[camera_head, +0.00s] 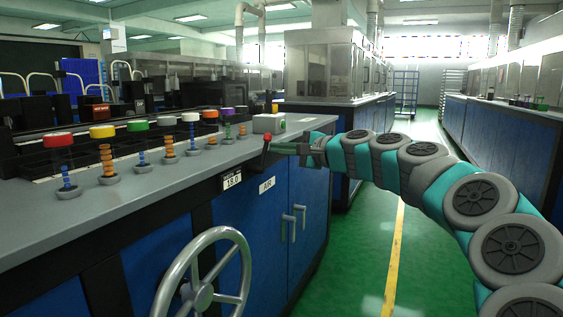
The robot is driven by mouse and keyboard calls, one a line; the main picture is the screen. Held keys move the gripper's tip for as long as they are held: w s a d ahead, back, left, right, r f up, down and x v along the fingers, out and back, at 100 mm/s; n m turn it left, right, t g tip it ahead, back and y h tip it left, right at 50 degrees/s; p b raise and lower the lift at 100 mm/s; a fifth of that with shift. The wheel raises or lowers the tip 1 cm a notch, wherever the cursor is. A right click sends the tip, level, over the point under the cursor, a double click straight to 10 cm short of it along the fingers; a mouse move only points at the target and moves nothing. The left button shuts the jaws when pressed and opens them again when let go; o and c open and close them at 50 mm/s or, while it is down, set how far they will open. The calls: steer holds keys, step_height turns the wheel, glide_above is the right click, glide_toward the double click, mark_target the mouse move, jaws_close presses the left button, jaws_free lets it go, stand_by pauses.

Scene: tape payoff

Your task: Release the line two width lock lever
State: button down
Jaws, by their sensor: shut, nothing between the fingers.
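A lever with a red ball knob (267,137) stands at the front edge of the grey bench top, just above a small label reading about 18.0 (232,180). I take it for the width lock lever; no line number is legible. My gripper (285,148) reaches in from the right, with its fingers pointing left at the lever just below the knob. The fingers look shut and hold nothing. Whether their tips touch the lever cannot be told from this view.
A row of coloured-cap spindles (104,131) stands along the bench (140,180). A grey box (268,123) with a green button sits behind my gripper. A large handwheel (204,296) and door handles (293,222) project from the blue front. The green floor (360,270) is clear.

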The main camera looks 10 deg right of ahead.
steer(key=shift+s+a+r+n+b, duration=0.15)
steer(key=shift+s+a+n+b, duration=0.25)
steer(key=shift+n, duration=0.3)
steer(key=shift+s+a+r, duration=0.1)
steer(key=shift+s, duration=0.15)
steer(key=s+d+p, duration=0.1)
steer(key=s+d, duration=0.5)
steer(key=d, duration=0.3)
steer(key=shift+s+d, duration=0.15)
steer(key=shift+d, duration=0.25)
stand_by(0.4)
